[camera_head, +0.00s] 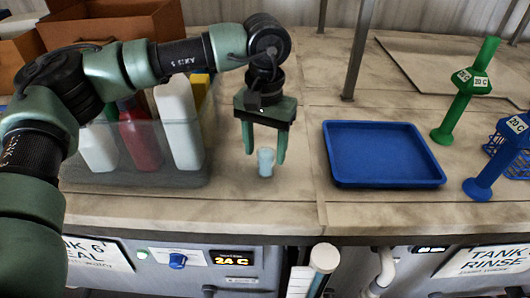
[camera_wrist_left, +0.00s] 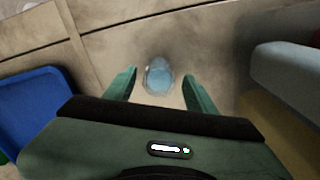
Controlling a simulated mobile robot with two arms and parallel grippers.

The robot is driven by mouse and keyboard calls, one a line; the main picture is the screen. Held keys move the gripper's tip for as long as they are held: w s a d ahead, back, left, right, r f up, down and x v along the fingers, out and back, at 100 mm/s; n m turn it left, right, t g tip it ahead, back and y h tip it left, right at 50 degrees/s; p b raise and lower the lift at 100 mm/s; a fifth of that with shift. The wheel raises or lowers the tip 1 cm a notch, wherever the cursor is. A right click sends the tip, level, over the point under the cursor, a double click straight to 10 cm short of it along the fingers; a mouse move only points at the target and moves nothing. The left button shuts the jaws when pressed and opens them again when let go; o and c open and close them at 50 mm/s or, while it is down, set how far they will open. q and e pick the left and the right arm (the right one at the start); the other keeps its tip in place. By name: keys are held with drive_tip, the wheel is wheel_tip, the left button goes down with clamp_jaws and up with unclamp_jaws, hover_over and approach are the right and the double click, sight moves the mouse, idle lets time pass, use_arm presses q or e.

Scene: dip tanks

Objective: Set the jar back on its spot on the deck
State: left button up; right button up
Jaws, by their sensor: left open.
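The jar (camera_head: 265,161) is a small, clear, pale-blue vessel standing upright on the deck (camera_head: 236,209), left of the blue tray. My left gripper (camera_head: 263,158) points down over it, with its two green fingers spread apart. In the left wrist view the jar (camera_wrist_left: 159,78) shows between the open fingertips (camera_wrist_left: 160,76), with a gap on either side. The fingers do not appear to touch it. No mark for its spot is visible around it. My right gripper is not in view.
A blue tray (camera_head: 384,181) lies right of the jar. A clear bin (camera_head: 140,180) with several bottles stands close on the left. Green (camera_head: 465,92) and blue (camera_head: 494,165) handled tools stand at the right. Metal posts (camera_head: 356,60) rise behind. The front deck edge is clear.

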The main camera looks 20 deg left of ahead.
use_arm(q)
wheel_tip(320, 180, up, 11)
drive_tip(key=b, duration=0.1)
drive_tip(key=shift+f+b, duration=0.2)
drive_tip(key=shift+b, duration=0.15)
